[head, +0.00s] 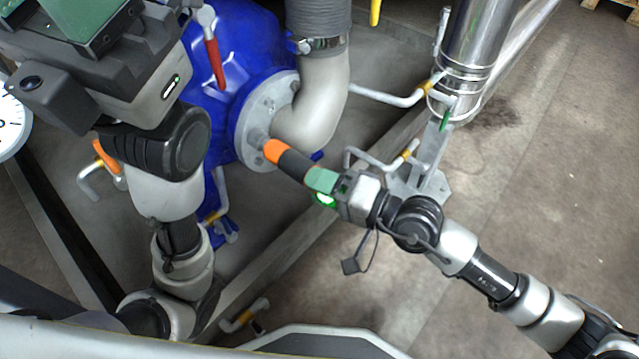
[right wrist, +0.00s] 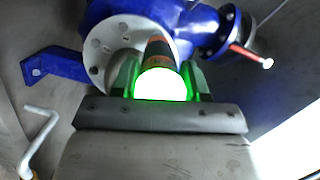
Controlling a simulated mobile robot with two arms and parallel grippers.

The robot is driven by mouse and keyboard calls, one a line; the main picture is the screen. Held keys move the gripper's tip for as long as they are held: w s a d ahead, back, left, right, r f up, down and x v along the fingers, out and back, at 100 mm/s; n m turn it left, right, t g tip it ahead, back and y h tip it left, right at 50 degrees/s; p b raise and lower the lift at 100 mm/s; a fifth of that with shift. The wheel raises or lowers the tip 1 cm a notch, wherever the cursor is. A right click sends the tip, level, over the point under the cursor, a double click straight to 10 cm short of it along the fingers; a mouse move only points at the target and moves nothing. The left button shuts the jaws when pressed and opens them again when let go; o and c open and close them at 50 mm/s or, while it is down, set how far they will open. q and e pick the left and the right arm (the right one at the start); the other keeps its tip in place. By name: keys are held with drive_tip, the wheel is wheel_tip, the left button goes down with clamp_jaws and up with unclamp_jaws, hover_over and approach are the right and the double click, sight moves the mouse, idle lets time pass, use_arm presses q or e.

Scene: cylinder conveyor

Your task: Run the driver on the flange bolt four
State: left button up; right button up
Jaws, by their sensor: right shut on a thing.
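The driver (head: 292,160), a cylinder with an orange nose and a dark body, is held in my right gripper (head: 322,182), which is shut on it. Its nose meets the lower rim of the grey round flange (head: 257,103) in the head view; the exact contact with a bolt is hidden. In the right wrist view the driver (right wrist: 158,52) stands between the green-lit fingers (right wrist: 160,80), in front of the flange (right wrist: 103,50) with several bolt heads. No bolt number is readable. My left gripper (head: 85,22) is at the top left, partly cut off, its jaws unclear.
A blue pump body (head: 232,40) carries the flange, with a grey elbow pipe (head: 325,100) beside the driver. A red-handled valve (head: 213,62), a steel column (head: 475,40) and thin bent pipes (head: 385,97) stand nearby. Floor at right is open.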

drive_tip(key=shift+s+v, duration=0.15)
drive_tip(key=shift+v, duration=0.55)
drive_tip(key=shift+s+v, duration=0.15)
drive_tip(key=shift+v, duration=0.6)
drive_tip(key=shift+f+b, duration=0.15)
drive_tip(key=shift+b, duration=0.2)
